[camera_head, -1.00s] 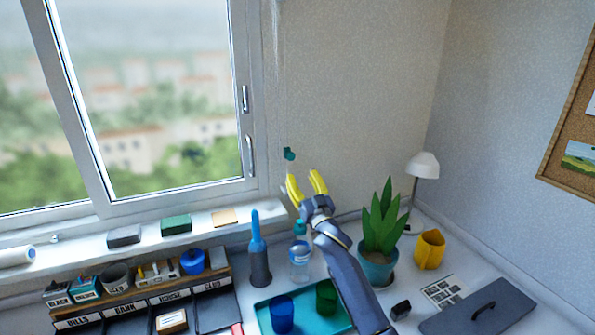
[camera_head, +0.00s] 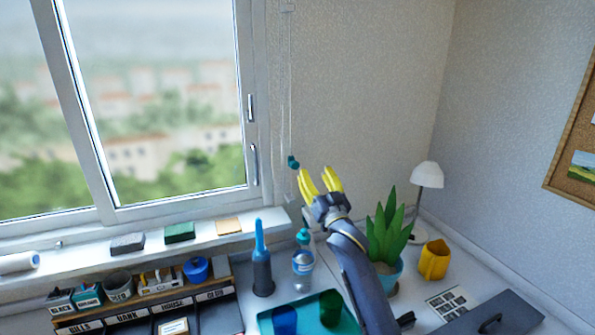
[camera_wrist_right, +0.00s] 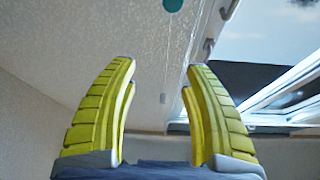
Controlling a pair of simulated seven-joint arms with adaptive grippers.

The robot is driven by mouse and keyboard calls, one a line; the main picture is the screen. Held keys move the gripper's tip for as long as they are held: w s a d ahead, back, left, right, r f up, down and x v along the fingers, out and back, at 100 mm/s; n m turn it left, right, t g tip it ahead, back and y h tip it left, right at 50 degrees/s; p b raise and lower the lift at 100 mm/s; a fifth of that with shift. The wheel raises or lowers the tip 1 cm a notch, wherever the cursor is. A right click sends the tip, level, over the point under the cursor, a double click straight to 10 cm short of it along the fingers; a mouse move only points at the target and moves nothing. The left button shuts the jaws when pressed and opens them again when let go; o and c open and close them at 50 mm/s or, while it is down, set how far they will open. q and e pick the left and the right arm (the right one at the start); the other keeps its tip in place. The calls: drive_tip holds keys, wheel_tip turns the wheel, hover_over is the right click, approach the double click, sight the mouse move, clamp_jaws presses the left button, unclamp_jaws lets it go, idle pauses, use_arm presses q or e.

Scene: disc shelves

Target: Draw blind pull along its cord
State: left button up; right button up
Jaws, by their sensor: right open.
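The blind pull is a small teal knob (camera_head: 293,162) on a thin pale cord (camera_head: 284,90) that hangs against the wall just right of the window. My right gripper (camera_head: 320,175) is open and empty, with yellow fingers pointing up, a little right of and below the knob. In the right wrist view the knob (camera_wrist_right: 173,5) shows at the top edge, beyond and between the open fingers (camera_wrist_right: 158,75), not touching them. My left gripper is not in view.
The window frame (camera_head: 250,150) and sill (camera_head: 75,258) lie to the left. A white lamp (camera_head: 427,175) stands right. The wall above the gripper is clear.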

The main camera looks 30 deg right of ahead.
sight(296, 165)
drive_tip(key=w+g, duration=0.1)
drive_tip(key=w, duration=0.3)
drive_tip(key=w+f+n+g, duration=0.1)
drive_tip(key=w, duration=0.4)
drive_tip(key=w+g+y, duration=0.1)
drive_tip(key=w+g, duration=0.1)
drive_tip(key=w, duration=0.2)
drive_tip(key=shift+w+a+f, duration=0.1)
drive_tip(key=shift+w+f, duration=0.15)
drive_tip(key=shift+f, duration=0.15)
idle(0.5)
drive_tip(key=shift+o, duration=0.2)
clamp_jaws()
idle(0.4)
